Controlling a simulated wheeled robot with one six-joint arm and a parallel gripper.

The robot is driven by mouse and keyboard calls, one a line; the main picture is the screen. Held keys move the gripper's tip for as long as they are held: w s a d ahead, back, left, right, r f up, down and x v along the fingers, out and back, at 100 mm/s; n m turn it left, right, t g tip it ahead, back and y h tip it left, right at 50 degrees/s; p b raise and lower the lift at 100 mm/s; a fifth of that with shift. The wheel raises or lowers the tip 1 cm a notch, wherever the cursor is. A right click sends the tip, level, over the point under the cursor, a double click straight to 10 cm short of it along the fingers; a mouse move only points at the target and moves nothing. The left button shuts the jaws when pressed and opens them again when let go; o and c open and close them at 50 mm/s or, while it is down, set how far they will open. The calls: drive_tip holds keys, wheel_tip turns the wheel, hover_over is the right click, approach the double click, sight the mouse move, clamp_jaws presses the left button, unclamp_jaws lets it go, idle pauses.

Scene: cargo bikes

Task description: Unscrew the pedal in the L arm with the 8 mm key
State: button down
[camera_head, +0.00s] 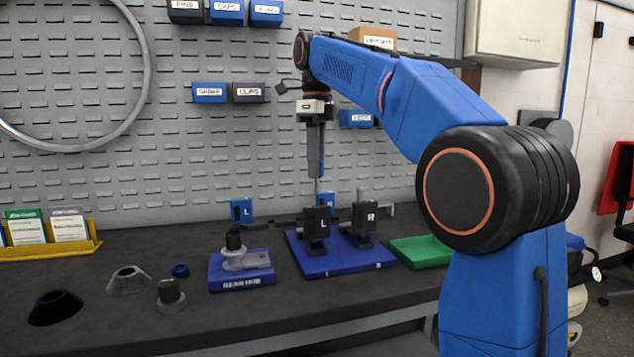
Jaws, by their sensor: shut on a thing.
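My gripper (316,175) hangs down at the middle of the camera_head view, above the blue fixture (342,262) on the bench. Its long grey fingers are shut on a thin grey shaft (318,187), which looks like the key; its size mark is not readable. The shaft points down, right above or behind the black block marked L (318,223); I cannot tell whether it touches anything. A black block marked R (363,217) stands to the right on the same fixture. The pedal in the L arm cannot be clearly made out.
A blue block with a grey part (241,270) stands left of the fixture. A green tray (422,251) is on the right. Grey and black cones (128,280), a small knob (170,296) and a yellow card holder (60,248) are at left.

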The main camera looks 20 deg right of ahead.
drive_tip(key=shift+r, duration=1.65)
